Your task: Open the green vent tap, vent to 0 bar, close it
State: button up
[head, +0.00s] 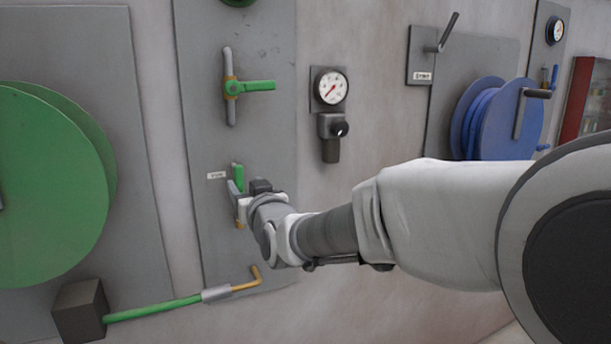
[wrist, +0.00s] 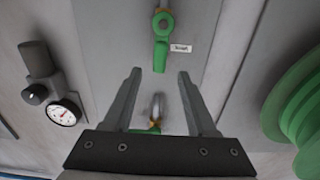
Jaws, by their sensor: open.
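The green vent tap (wrist: 162,45) is on the grey wall panel beside a small white label. Its handle hangs down from a round hub in the wrist view. In the head view its green handle (head: 238,176) stands upright, with its lower part hidden by my gripper. My gripper (wrist: 158,75) is open, with the handle's end just beyond the gap between its fingertips; I see no contact. In the head view my gripper (head: 238,192) is at the tap. The round white pressure gauge (head: 331,87) has a red needle pointing lower left; its numbers are too small to read.
A second green lever (head: 258,86) sticks out sideways from a pipe above. A black-knobbed regulator (head: 338,130) is under the gauge. A green hose (head: 150,308) ends in a brass elbow below. A green reel (head: 50,185) and a blue reel (head: 512,118) flank the panel.

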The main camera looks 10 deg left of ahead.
aim_at(239, 176)
jog(key=shift+x, duration=2.7)
grip_shut()
